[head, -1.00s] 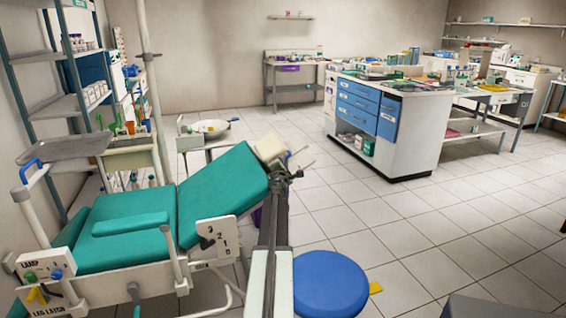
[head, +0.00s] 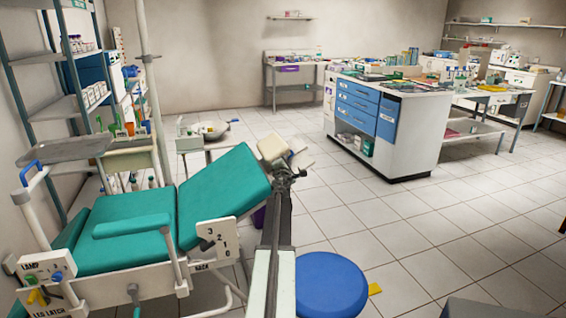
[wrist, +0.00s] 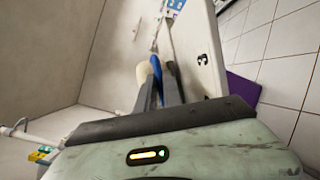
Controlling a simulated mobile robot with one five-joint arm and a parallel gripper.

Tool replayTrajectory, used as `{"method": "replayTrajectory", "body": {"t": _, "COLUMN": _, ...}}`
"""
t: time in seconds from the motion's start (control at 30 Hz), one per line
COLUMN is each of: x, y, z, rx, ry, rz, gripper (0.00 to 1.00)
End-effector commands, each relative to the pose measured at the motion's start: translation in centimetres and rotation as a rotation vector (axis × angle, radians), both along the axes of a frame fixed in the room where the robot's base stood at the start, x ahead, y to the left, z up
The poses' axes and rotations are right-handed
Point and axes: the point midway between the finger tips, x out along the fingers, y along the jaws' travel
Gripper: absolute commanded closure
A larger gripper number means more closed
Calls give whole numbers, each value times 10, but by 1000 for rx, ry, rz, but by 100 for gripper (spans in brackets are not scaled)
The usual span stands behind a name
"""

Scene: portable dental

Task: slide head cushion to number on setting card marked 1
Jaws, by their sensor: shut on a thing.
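The beige head cushion (head: 272,147) sits at the top end of the teal chair back (head: 225,195). It also shows partly in the wrist view (wrist: 143,73), just beyond my jaws. My gripper (head: 283,172) is at the cushion's right side. In the wrist view its fingers (wrist: 159,88) are shut on a blue handle (wrist: 156,66) beside the cushion. A white card (wrist: 199,48) with a dark 3 stands right of the fingers; its other marks are not visible. The handle's position against the card's numbers cannot be read.
A blue stool (head: 330,285) stands right of my arm. A table with a pan (head: 212,130) is behind the chair. Open floor lies to the right.

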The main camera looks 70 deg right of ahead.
Motion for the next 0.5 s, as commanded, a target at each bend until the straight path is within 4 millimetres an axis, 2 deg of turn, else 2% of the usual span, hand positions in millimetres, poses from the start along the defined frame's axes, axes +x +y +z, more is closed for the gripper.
{"method": "replayTrajectory", "body": {"t": 0.03, "x": -8, "y": -8, "z": 11, "rx": 1, "ry": 0, "rz": -3, "gripper": 100}}
{"method": "replayTrajectory", "body": {"t": 0.13, "x": -19, "y": -17, "z": 19, "rx": 1, "ry": 0, "rz": -3, "gripper": 100}}
{"method": "replayTrajectory", "body": {"t": 0.43, "x": -22, "y": -18, "z": 17, "rx": 0, "ry": 0, "rz": 0, "gripper": 100}}
{"method": "replayTrajectory", "body": {"t": 0.47, "x": -22, "y": -18, "z": 17, "rx": 0, "ry": 0, "rz": 0, "gripper": 84}}
{"method": "replayTrajectory", "body": {"t": 0.5, "x": -22, "y": -18, "z": 17, "rx": 0, "ry": 0, "rz": 0, "gripper": 73}}
